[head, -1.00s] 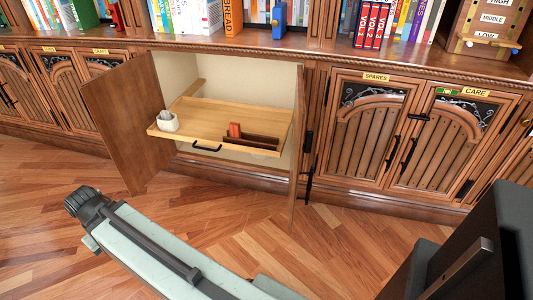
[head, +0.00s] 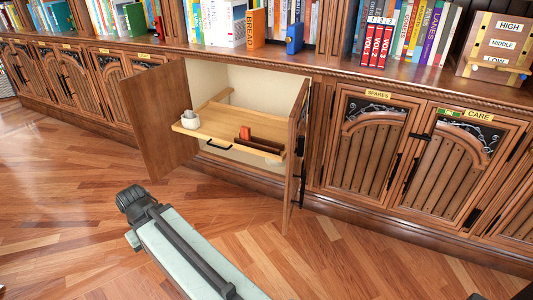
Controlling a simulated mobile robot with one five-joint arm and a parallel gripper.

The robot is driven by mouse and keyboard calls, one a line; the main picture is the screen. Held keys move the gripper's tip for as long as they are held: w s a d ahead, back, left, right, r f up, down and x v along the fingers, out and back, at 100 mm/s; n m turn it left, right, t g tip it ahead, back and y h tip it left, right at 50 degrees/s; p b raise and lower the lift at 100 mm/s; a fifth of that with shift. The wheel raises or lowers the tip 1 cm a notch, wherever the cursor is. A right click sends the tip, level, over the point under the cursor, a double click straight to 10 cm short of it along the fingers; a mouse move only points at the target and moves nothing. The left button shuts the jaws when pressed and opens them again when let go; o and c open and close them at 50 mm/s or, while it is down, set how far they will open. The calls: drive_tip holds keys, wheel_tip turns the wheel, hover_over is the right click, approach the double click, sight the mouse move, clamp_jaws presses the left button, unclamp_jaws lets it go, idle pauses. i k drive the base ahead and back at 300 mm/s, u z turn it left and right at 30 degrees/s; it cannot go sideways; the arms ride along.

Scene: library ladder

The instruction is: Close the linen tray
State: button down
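The linen tray (head: 215,129) is a light wooden pull-out shelf, drawn out of an open cabinet between two swung-open doors. It has a black bar handle (head: 218,146) on its front edge. A white cup (head: 190,119) stands at its left front corner. A dark brown rack (head: 259,146) with a red-orange item (head: 245,133) sits at its right. My arm reaches up from the bottom of the head view, its dark end (head: 131,203) over the floor, in front of and below the tray and apart from it. The gripper's fingers cannot be made out.
The left cabinet door (head: 160,118) and right cabinet door (head: 297,150) stand open beside the tray. Closed cabinets marked SPARES (head: 377,95) and CARE (head: 478,116) are at right. Books and a box line the shelf above. The wooden floor (head: 70,200) is clear in front.

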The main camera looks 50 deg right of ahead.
sight(221, 123)
drive_tip(key=z, duration=0.1)
drive_tip(key=i, duration=0.95)
drive_tip(key=u, duration=0.05)
